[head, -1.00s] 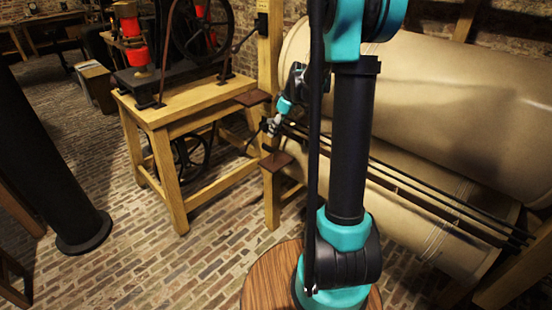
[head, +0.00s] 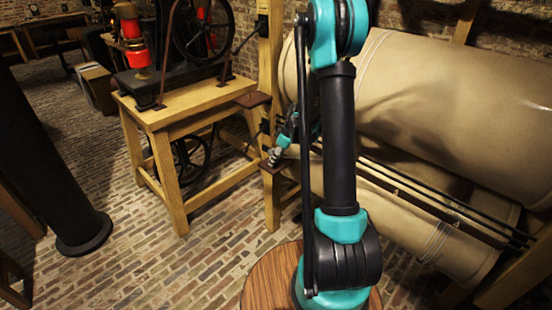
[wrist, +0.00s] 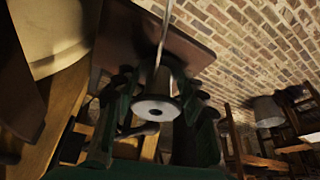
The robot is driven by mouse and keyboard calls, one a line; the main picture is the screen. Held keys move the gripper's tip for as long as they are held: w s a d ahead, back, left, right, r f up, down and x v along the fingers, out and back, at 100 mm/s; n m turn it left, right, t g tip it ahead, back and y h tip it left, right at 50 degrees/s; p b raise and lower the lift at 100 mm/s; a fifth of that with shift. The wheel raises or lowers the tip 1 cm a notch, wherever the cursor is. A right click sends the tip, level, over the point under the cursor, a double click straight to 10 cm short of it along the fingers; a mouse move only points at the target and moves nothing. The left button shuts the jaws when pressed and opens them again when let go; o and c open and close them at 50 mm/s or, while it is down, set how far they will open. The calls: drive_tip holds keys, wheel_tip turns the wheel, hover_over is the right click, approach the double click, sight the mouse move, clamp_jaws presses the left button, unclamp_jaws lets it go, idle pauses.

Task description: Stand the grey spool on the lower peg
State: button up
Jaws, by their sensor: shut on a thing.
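The grey spool (wrist: 158,100) is between the dark green fingers of my gripper (wrist: 155,125) in the wrist view, with its pale round end and dark centre hole facing the camera. My gripper is shut on it. A thin light rod (wrist: 164,32) runs in line with the spool's far end, in front of a brown plate (wrist: 190,45); I cannot tell whether the spool is around it. In the head view my gripper (head: 273,158) is small, at the lower brown plate (head: 268,168) on the wooden post, which it partly covers. The lower peg is not clear there.
An upper brown plate (head: 253,99) juts from the wooden post (head: 270,60) above my gripper. A wooden table (head: 185,105) with a wheeled machine stands to the left. Large beige cylinders (head: 455,95) and dark rods (head: 440,195) lie to the right. The brick floor (head: 110,190) is open at left.

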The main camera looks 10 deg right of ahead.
drive_tip(key=o, duration=1)
drive_tip(key=shift+f, duration=0.1)
drive_tip(key=v, duration=1.2)
drive_tip(key=s+f+m+t+h, duration=0.1)
drive_tip(key=s+m, duration=0.9)
drive_tip(key=s, duration=1.7)
drive_tip(key=a+f+h, duration=0.1)
drive_tip(key=h, duration=0.1)
drive_tip(key=shift+s+m+h, duration=0.4)
